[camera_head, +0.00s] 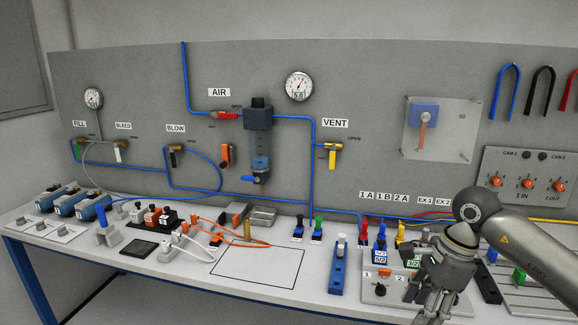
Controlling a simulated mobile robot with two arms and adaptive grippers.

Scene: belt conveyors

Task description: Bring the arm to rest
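My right arm (519,242) comes in from the right edge and bends down at a rounded elbow-like joint. My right gripper (430,316) hangs at its end, pointing down over the front right of the bench. Its fingertips are near or past the bottom edge of the picture, so I cannot tell whether they are apart or shut. No held object is visible at it. It covers part of the valve block (369,293) behind it. My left gripper and arm are not in view.
The bench (190,285) carries a black socket strip (153,218), a metal tray (263,216), a blue clamp-like fixture (338,265) and blue connectors (68,203). A grey panel (380,75) with gauges and blue tubing stands behind. The outlined rectangle (258,275) is mostly clear.

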